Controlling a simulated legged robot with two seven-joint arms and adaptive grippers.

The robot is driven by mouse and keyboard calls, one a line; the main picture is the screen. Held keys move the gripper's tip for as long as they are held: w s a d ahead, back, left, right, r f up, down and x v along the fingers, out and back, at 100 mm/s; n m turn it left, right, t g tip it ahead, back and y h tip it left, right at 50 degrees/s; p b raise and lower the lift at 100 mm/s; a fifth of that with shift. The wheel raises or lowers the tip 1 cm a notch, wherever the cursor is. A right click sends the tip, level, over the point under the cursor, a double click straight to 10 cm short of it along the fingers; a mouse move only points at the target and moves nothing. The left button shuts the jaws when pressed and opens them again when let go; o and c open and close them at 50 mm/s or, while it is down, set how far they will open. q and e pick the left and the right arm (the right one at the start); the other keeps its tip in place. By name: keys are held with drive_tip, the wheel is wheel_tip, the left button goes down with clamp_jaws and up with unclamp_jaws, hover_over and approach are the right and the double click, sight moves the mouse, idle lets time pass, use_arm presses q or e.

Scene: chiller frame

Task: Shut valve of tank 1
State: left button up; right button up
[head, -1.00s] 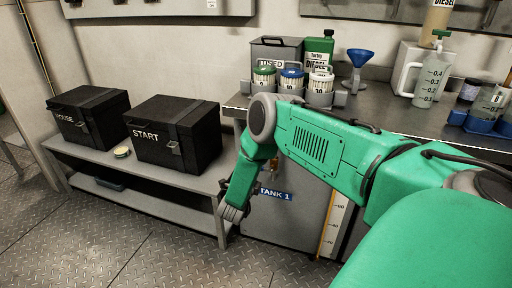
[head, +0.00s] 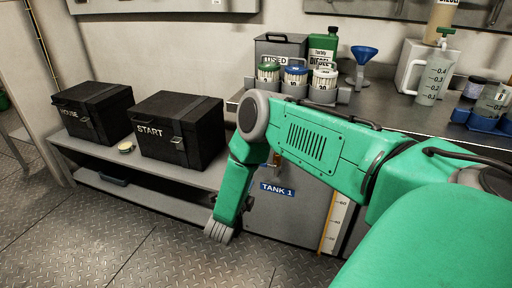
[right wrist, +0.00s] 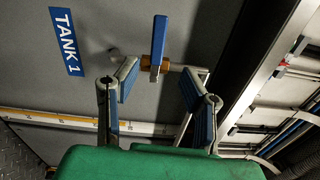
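The tank 1 front panel (head: 292,215) carries a blue TANK 1 label (head: 277,189), which also shows in the right wrist view (right wrist: 66,41). In that view the valve has a blue lever handle (right wrist: 159,38) on a brass body (right wrist: 153,64). The lever lies crosswise to the thin pipe. My right gripper (right wrist: 160,85) is open, its two blue-padded fingers apart on either side below the valve, with nothing between the tips. In the head view my right gripper (head: 219,231) points down left of the label, and my arm hides much of the valve area. My left gripper is not in view.
A grey low bench (head: 165,197) with two black boxes, START (head: 180,130) and HOUSE (head: 92,110), stands left. The worktop (head: 385,107) above the tank holds cans, a blue funnel (head: 362,62) and jugs. In the right wrist view a metal frame edge (right wrist: 255,75) runs right of the valve.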

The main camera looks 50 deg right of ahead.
drive_tip(key=v, duration=0.3)
drive_tip(key=shift+s+a, duration=0.1)
drive_tip(key=shift+a, duration=0.15)
drive_tip(key=shift+d, duration=0.1)
drive_tip(key=shift+a, duration=0.2)
drive_tip(key=s+a+f+n+t+y+p, duration=0.1)
drive_tip(key=s+a+f+n+y+p, duration=0.2)
drive_tip(key=a+n+y, duration=0.6)
drive_tip(key=s+a+f+n+y+p, duration=0.1)
drive_tip(key=s+a+n+y+p, duration=0.3)
drive_tip(key=a+n, duration=0.55)
drive_tip(key=s+r+n+g+y, duration=0.1)
drive_tip(key=s+r+n+g, duration=0.1)
drive_tip(key=s+n, duration=0.5)
drive_tip(key=s+r+n+g+y+p, duration=0.1)
drive_tip(key=s+n+g, duration=0.4)
drive_tip(key=s, duration=1)
drive_tip(key=shift+d+r+n+y, duration=0.3)
drive_tip(key=shift+r+n+y, duration=0.45)
drive_tip(key=shift+n, duration=0.5)
